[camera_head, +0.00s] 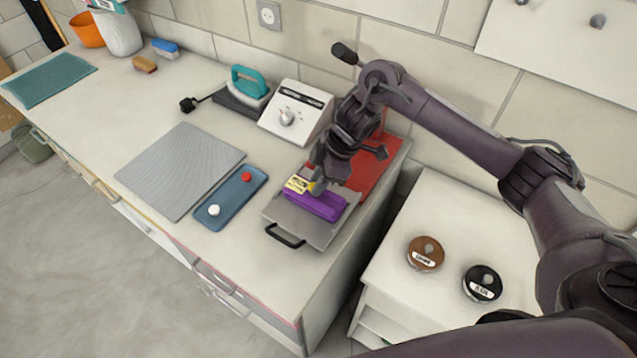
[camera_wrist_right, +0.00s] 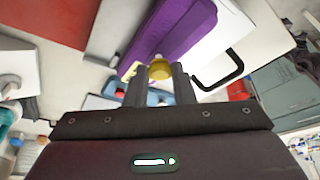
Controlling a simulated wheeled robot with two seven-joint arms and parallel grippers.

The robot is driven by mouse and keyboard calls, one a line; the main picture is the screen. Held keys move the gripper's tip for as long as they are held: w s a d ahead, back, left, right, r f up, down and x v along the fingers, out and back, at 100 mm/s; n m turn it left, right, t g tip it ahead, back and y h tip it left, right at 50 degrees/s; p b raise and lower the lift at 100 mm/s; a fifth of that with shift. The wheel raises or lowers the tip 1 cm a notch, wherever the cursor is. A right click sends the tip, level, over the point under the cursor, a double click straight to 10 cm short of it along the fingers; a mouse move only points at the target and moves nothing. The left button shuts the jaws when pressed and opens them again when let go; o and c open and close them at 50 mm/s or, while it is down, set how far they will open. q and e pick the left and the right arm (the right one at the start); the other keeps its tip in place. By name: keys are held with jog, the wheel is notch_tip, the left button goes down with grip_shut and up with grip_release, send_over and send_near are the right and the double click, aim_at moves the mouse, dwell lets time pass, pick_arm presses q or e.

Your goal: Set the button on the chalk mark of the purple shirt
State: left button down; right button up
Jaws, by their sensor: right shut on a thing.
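The folded purple shirt (camera_head: 318,205) lies on a grey metal plate (camera_head: 290,220) with a black handle. A yellow label (camera_head: 297,184) with dark print shows at its left end. My right gripper (camera_head: 319,184) is over the shirt's upper left part, pointing down. In the right wrist view its fingers (camera_wrist_right: 160,84) are shut on a round yellow button (camera_wrist_right: 158,67), in front of the purple shirt (camera_wrist_right: 170,35). I cannot tell whether the button touches the cloth. The chalk mark cannot be made out. My left gripper is out of view.
A blue tray (camera_head: 232,200) left of the plate holds a red button (camera_head: 246,177) and a white button (camera_head: 214,210). A white control box (camera_head: 296,112) and teal iron (camera_head: 249,84) stand behind. A grey ribbed mat (camera_head: 180,170) lies left. Two round tins (camera_head: 425,253) sit on the lower cabinet.

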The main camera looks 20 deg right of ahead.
jog(key=shift+f, duration=0.6)
jog(key=o, duration=0.9)
jog(key=shift+f, duration=0.15)
jog(key=shift+r, duration=0.25)
jog(key=shift+w+d+r, duration=0.1)
jog(key=shift+d+r, duration=0.1)
jog(key=shift+r, duration=0.1)
jog(key=v, duration=1.1)
jog(key=shift+d+p, duration=0.15)
jog(key=shift+p, duration=0.2)
